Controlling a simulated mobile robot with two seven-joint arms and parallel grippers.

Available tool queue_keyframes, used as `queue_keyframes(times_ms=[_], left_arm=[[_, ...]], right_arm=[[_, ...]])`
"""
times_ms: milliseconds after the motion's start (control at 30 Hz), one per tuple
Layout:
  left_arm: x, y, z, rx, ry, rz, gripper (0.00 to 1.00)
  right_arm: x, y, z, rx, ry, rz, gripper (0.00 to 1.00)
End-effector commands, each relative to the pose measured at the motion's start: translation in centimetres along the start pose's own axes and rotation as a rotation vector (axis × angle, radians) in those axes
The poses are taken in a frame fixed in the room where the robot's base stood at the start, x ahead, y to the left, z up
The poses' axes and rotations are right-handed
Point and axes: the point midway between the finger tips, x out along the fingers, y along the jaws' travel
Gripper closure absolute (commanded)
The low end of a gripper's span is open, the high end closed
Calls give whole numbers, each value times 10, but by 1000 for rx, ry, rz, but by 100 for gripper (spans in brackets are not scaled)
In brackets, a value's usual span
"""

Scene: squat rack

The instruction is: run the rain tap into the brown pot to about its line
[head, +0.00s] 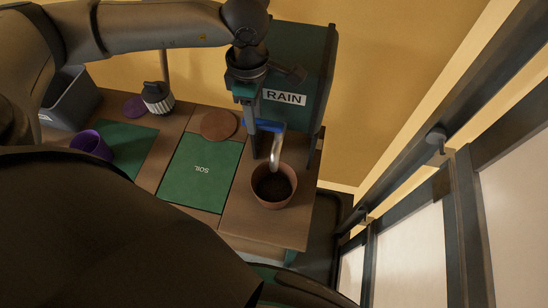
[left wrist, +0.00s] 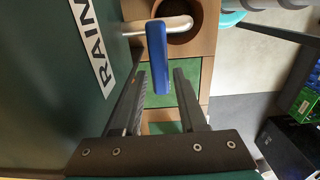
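The dark green rain tank (head: 300,55) has a white RAIN label, a blue lever (head: 266,125) and a silver curved spout (head: 277,150). The brown pot (head: 286,197) stands upright under the spout's end; its inside is dark. Its line and any water cannot be made out. My left gripper (head: 254,150) points down beside the tank at the lever. In the left wrist view, the left gripper (left wrist: 160,75) has its fingers apart, with the end of the blue lever (left wrist: 157,50) between the tips, gaps on both sides. My right gripper is not in view.
Farther left are a purple pot (head: 92,143), a striped black-topped item (head: 157,97) and a grey bin (head: 70,100). A dark frame (head: 440,130) stands at right.

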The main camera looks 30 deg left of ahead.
Motion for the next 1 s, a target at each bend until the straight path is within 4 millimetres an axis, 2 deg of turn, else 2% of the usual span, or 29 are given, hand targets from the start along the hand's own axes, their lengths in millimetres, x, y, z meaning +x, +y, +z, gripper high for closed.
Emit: queue_keyframes(times_ms=[33, 167, 533, 1000], left_arm=[[0, 0, 0, 0, 0, 0, 53], [0, 0, 0, 0, 0, -1, 38], [-4, 0, 0, -1, 1, -1, 38], [-42, 0, 0, -1, 1, 0, 38]], right_arm=[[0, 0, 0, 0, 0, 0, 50], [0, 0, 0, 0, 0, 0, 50], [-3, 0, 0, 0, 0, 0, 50], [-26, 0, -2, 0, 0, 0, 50]])
